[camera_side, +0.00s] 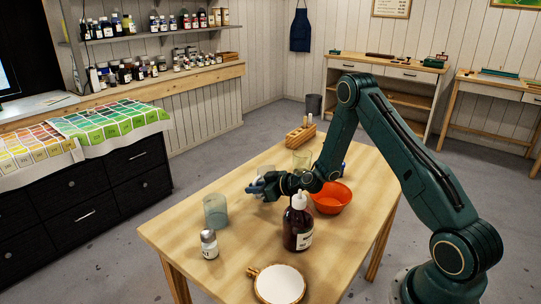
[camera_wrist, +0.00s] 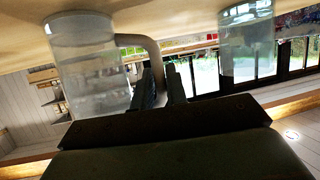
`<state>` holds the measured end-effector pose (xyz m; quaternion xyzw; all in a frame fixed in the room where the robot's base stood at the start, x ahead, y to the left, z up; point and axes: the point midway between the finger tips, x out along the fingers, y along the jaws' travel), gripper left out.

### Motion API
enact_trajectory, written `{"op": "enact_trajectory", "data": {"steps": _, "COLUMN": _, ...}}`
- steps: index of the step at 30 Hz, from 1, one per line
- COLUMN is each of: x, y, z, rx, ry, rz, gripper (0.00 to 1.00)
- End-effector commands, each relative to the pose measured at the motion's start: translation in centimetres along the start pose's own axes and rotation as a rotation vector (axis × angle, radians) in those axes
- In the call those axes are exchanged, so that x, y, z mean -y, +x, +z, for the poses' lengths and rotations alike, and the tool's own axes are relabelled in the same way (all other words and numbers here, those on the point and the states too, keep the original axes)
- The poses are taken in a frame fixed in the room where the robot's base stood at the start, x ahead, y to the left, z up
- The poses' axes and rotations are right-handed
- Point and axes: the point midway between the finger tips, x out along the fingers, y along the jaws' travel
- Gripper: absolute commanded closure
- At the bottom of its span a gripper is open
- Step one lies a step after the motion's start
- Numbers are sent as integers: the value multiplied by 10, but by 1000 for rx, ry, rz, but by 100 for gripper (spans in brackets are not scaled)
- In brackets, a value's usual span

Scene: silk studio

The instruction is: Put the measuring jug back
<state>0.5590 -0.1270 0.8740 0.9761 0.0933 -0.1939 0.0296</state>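The clear measuring jug (camera_wrist: 85,75) fills the left of the wrist view, which shows the table at the top. Its grey handle (camera_wrist: 152,50) reaches toward my gripper (camera_wrist: 161,82), whose two dark fingers stand apart with a gap between them. The handle appears in or just beyond that gap; contact cannot be made out. In the side view my gripper (camera_side: 257,188) is low over the table, pointing left.
A second clear vessel with bluish contents (camera_side: 215,211) stands at the left; it also shows in the wrist view (camera_wrist: 247,45).

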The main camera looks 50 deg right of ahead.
Motion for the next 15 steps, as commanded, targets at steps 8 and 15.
{"op": "enact_trajectory", "data": {"steps": 8, "x": 0, "y": 0, "z": 0, "rx": 0, "ry": 0, "rz": 0, "gripper": 67}}
{"op": "enact_trajectory", "data": {"steps": 15, "x": 0, "y": -1, "z": -3, "rx": 0, "ry": -1, "rz": 0, "gripper": 67}}
